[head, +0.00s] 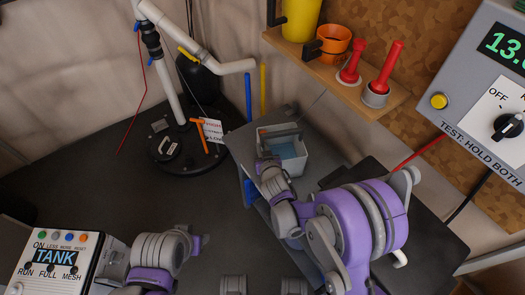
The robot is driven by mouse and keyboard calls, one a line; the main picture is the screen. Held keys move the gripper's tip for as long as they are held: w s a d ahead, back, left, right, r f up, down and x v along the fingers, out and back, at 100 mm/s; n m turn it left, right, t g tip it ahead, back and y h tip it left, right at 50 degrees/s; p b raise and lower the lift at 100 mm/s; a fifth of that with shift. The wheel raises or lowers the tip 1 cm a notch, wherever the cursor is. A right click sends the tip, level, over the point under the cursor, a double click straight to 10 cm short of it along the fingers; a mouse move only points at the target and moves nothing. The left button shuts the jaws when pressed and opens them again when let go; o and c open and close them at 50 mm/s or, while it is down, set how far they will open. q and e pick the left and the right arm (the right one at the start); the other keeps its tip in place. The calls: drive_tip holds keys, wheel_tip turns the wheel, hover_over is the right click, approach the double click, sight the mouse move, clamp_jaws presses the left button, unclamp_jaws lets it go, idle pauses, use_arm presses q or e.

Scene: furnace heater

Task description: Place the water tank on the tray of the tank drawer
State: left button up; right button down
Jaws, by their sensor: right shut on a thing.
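The water tank (297,158) is a pale, open-topped box with blue inside, in the middle of the head view. My right gripper (265,163) is at the tank's left side and is shut on it; its fingers are partly hidden by the wrist. A grey flat-sided piece (240,146), perhaps part of the tank drawer, lies behind and left of the tank. I cannot tell whether the tank touches it, and no tray shows clearly. My left arm is at the lower left; its gripper (197,243) shows only in part, apart from the tank.
A control box marked TANK (58,262) stands at the lower left. A pipe stand with a round black base (180,150) is at the back. A wooden shelf (345,73) holds cups and red-handled plungers. A grey meter box (455,75) is at the upper right. The dark tabletop (90,195) is clear at left.

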drive_tip(key=shift+f, duration=0.1)
drive_tip(key=shift+f, duration=0.2)
drive_tip(key=c, duration=0.9)
unclamp_jaws()
